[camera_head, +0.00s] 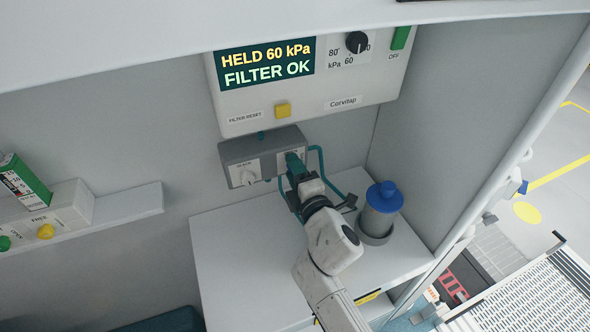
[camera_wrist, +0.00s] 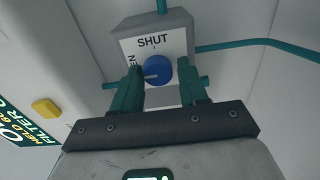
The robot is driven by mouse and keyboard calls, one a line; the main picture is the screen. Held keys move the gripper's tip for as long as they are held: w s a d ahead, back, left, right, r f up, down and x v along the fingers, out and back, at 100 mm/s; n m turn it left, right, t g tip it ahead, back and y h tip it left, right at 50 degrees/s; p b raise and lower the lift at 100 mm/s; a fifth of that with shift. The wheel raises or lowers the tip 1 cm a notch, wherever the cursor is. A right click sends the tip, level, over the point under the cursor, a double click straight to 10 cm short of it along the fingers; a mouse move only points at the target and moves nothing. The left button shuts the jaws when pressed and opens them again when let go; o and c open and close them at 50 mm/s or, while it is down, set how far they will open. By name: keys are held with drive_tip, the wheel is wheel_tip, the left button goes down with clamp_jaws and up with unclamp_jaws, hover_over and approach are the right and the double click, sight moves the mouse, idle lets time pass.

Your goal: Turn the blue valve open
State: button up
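The blue valve (camera_wrist: 158,70) is a round knob on the face of a grey box, seen in the wrist view. Its white mark points left, toward a sideways label of which only "EN" shows. "SHUT" is printed above the knob. The teal fingers of my gripper (camera_wrist: 161,72) stand one on each side of the knob, very near its edges; I cannot tell whether both touch it. In the head view the grey valve box (camera_head: 236,152) hangs below the panel, and my gripper (camera_head: 296,168) reaches its right end and hides the blue knob.
The panel (camera_head: 300,104) above reads "HELD 60 kPa" and "FILTER OK". A blue-topped canister (camera_head: 380,212) stands right of my gripper on the white counter (camera_head: 235,270). Teal pipes run from the box. A shelf (camera_head: 125,205) is at left.

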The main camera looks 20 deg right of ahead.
drive_tip(key=shift+o, duration=1.3)
drive_tip(key=shift+s, duration=0.1)
drive_tip(key=s, duration=1)
drive_tip(key=shift+s+b, duration=0.3)
drive_tip(key=shift+b, duration=0.15)
drive_tip(key=shift+d, duration=0.1)
